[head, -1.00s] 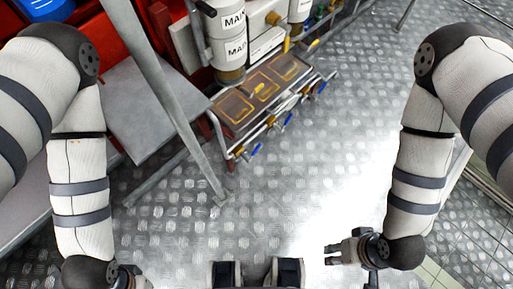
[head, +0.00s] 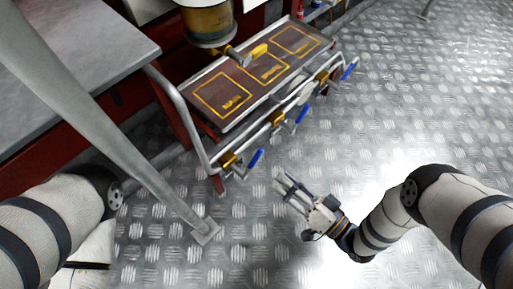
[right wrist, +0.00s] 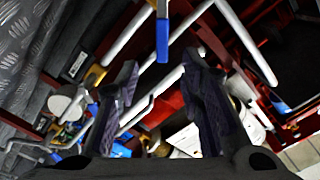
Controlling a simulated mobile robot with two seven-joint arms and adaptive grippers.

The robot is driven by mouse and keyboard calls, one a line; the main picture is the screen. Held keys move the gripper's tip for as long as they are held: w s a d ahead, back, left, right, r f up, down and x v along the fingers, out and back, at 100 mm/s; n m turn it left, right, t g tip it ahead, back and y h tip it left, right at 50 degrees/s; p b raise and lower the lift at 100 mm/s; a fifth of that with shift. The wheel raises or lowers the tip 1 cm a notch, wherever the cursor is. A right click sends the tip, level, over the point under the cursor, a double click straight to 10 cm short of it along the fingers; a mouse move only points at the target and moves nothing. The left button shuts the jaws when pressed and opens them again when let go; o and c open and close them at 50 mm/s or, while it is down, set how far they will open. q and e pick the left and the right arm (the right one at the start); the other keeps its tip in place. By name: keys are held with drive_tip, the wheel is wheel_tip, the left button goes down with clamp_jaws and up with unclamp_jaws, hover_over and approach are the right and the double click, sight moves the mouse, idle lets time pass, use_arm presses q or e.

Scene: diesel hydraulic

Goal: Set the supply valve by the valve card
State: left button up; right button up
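Valves with blue lever handles line the pipe at the bench's front: a near one (head: 256,160), a middle one (head: 302,113) and a far one (head: 349,68). A yellow handle (head: 259,51) sits under the filter bowl (head: 208,25). I cannot tell which is the supply valve, and I recognise no valve card. My right gripper (head: 281,184) is open and empty, just right of and below the near blue handle, apart from it. In the right wrist view, a blue handle (right wrist: 162,40) hangs ahead between the open fingers. My left gripper is out of view.
A tray with yellow-outlined squares (head: 235,112) tops the bench behind the valves. A grey slanted post (head: 110,135) stands on the floor at left, beside a grey table (head: 80,50). The metal floor (head: 400,120) right of the bench is clear.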

sight(258, 159)
drive_tip(key=b+x, duration=0.2)
drive_tip(key=x, duration=0.8)
drive_tip(key=shift+w+a+b, duration=0.1)
drive_tip(key=shift+a+b, duration=0.2)
drive_tip(key=shift+a, duration=0.05)
clamp_jaws()
